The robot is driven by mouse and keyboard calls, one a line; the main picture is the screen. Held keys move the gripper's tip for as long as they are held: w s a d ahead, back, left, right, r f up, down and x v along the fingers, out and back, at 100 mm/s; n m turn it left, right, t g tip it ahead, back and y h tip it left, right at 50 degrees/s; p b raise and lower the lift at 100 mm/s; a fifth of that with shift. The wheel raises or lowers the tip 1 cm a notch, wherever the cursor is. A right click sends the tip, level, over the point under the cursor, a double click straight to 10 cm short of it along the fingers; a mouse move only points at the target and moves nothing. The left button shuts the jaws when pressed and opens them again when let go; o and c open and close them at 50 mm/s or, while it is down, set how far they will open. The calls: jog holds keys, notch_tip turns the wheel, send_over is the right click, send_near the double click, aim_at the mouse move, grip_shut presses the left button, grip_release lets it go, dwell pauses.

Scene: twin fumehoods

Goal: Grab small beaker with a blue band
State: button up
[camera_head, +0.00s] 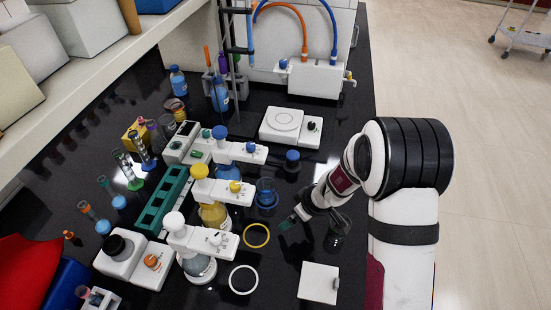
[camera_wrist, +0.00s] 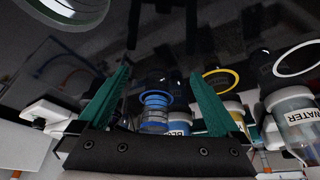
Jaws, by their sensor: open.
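The small beaker with a blue band (camera_head: 266,194) stands upright on the black bench, right of the flask with the blue cap. In the wrist view the blue-banded beaker (camera_wrist: 155,115) shows between my two green fingers, beyond them. My gripper (camera_head: 288,223) is low over the bench, to the lower right of the beaker and apart from it. It also shows in the wrist view (camera_wrist: 160,74), with its fingers wide apart and nothing between the tips.
A clear glass beaker (camera_head: 339,228) stands right beside my gripper. Flasks under white clamp units, such as the yellow one (camera_head: 214,215), stand left. A white balance (camera_head: 290,126) sits behind.

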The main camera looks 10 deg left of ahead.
send_near(266, 190)
jog(key=a+f, duration=0.1)
jog(key=f, duration=0.2)
jog(key=a+f, duration=0.1)
jog(key=f, duration=0.1)
jog(key=shift+a+f, duration=0.15)
jog(key=shift+a, duration=0.15)
jog(key=shift+f, duration=0.55)
grip_shut()
